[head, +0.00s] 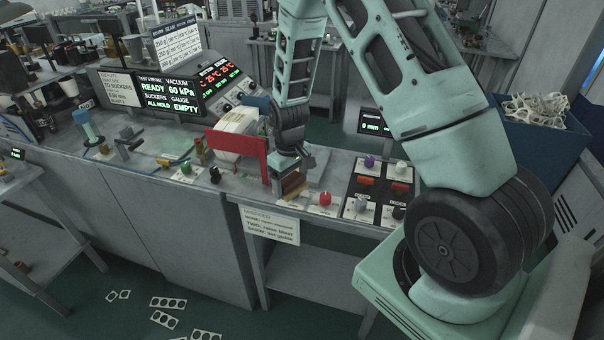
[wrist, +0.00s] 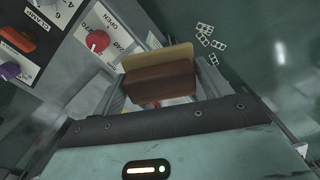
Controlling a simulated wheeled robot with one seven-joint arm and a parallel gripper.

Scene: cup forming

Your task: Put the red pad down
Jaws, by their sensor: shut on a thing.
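The pad (head: 293,186) is a small block, reddish brown with a tan layer along one side. My gripper (head: 287,178) is shut on it near the front edge of the bench, left of the red knob. The wrist view shows the pad (wrist: 160,84) in front of the gripper body, with its brown face toward the camera and the tan strip beyond. I cannot tell whether the pad touches the bench top.
A red guard (head: 238,144) stands just left of my gripper. The red knob (head: 325,199) and a panel of switches (head: 367,184) lie to the right. A paper notice (head: 270,224) hangs below the bench edge. Punched strips (head: 168,303) lie on the floor.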

